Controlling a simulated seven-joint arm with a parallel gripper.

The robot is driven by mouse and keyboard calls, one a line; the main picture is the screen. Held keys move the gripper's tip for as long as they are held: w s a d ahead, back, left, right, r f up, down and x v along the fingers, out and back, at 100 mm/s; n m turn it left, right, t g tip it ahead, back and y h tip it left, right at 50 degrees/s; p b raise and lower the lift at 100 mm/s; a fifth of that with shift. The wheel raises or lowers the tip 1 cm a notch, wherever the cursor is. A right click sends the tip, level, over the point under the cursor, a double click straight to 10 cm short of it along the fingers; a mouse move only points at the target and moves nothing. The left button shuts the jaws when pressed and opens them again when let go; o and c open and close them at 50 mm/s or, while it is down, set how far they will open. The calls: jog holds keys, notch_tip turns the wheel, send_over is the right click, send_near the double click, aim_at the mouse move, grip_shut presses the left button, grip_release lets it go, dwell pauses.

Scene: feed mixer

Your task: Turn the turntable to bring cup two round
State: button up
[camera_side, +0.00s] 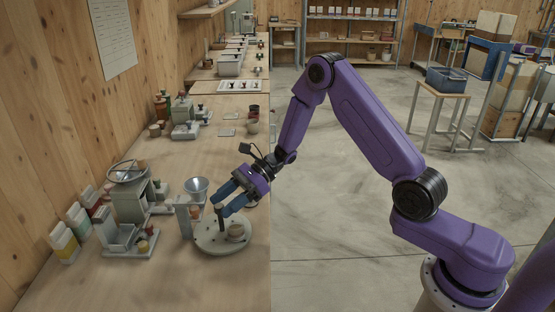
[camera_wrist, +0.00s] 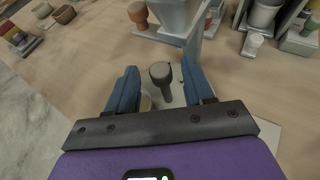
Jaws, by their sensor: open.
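The turntable (camera_side: 212,246) is a pale round disc near the front edge of the bench in the side view. A dark upright knob (camera_side: 220,212) rises from it, and a small tan cup (camera_side: 236,231) stands on its right part. No cup number is readable. My gripper (camera_side: 223,203) is open, with its blue fingers low over the turntable around the knob's top. In the wrist view the dark knob (camera_wrist: 161,75) lies between the two blue fingertips of my gripper (camera_wrist: 165,82), with gaps on both sides. A cup's edge (camera_wrist: 146,103) shows beside the left finger; most of the disc is hidden.
A metal funnel on a stand (camera_side: 196,187) is close behind the turntable. A grey machine with a wide pan (camera_side: 128,172) stands to the left, with several small bottles (camera_side: 64,243) by the wall. The bench front is clear.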

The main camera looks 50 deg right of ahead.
jog(key=v, duration=1.7)
jog(key=shift+d, duration=0.15)
jog(key=c, duration=0.8)
jog(key=a+f+m+h, duration=0.1)
jog(key=a+f+m+g+h, duration=0.1)
jog(key=h, duration=0.1)
jog(key=s+a+f+m+h, duration=0.1)
jog(key=shift+a+f+g+h, duration=0.1)
jog(key=shift+a+g+h, duration=0.2)
jog(key=shift+h, duration=0.1)
grip_shut()
jog(key=w+a+f+m+h, duration=0.1)
jog(key=f, duration=0.2)
jog(key=w+a+f+m+t+h, duration=0.1)
jog(key=w+f+m+h, duration=0.1)
jog(key=f, duration=0.1)
jog(key=w+a+f+m+t+h, duration=0.1)
jog(key=a+f+h, duration=0.1)
jog(key=f, duration=0.1)
jog(key=shift+w, duration=0.25)
jog(key=shift+w+a, duration=0.85)
jog(key=shift+w, duration=0.1)
jog(key=shift+w+a, duration=0.55)
jog(key=shift+w, duration=0.05)
